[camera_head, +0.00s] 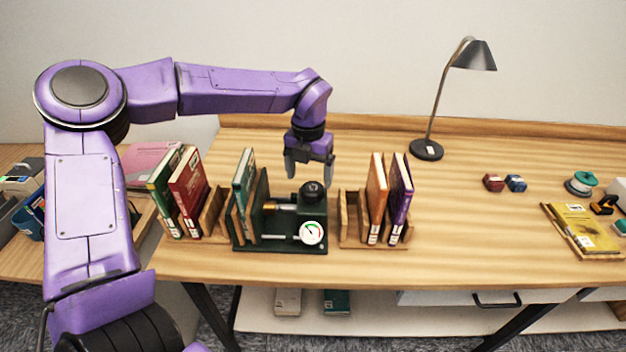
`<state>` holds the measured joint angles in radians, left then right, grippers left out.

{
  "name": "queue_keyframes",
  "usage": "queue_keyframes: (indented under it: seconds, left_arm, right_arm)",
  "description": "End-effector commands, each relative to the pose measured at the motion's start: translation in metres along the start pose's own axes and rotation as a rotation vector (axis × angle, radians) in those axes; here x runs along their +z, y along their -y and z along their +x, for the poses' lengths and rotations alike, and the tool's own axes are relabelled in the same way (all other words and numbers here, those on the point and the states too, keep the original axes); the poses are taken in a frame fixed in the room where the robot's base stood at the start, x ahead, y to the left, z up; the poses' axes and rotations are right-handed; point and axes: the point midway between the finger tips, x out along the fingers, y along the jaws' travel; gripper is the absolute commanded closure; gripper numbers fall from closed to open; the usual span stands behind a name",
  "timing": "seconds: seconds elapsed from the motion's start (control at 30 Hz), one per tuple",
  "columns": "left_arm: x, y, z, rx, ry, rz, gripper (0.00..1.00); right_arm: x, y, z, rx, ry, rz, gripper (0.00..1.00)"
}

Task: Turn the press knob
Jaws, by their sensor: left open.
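The press (290,246) is a dark green device on the wooden desk, with a white round gauge (312,232) on its front. A dark green book (244,178) stands upright in its left part. The black round press knob (312,191) sits on top at the right. My left gripper (309,178) is open and points down just above and around the knob's upper area. I cannot tell whether its fingers touch the knob. My right gripper is not in view.
Books (188,192) stand in a wooden holder left of the press. An orange book (376,198) and a purple book (401,198) stand in another holder close on its right. A desk lamp (427,150) stands behind.

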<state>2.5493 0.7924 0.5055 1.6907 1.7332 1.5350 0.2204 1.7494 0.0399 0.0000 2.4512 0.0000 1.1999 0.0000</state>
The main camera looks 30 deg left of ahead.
Motion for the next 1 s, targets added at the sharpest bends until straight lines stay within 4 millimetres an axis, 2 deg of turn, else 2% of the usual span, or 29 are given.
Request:
queue_keyframes:
  seconds: [0.1, 0.23, 0.53, 0.7, 1.0]
  left_arm:
    - [0.004, 0.001, 0.024, 0.003, -0.008, 0.001, 0.14]
    - [0.006, 0.003, 0.04, 0.004, -0.008, 0.002, 0.14]
    - [0.006, 0.003, 0.045, 0.003, -0.006, 0.002, 0.14]
    - [0.006, 0.003, 0.044, 0.003, -0.006, 0.003, 0.7]
    - [0.007, 0.004, 0.044, 0.003, -0.003, 0.024, 0.7]
  right_arm:
    - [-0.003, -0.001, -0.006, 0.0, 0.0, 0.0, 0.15]
    - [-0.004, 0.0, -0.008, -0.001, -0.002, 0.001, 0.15]
    - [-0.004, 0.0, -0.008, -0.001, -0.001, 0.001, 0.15]
    - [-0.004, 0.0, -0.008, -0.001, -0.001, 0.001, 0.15]
    - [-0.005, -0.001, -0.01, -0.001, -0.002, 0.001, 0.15]
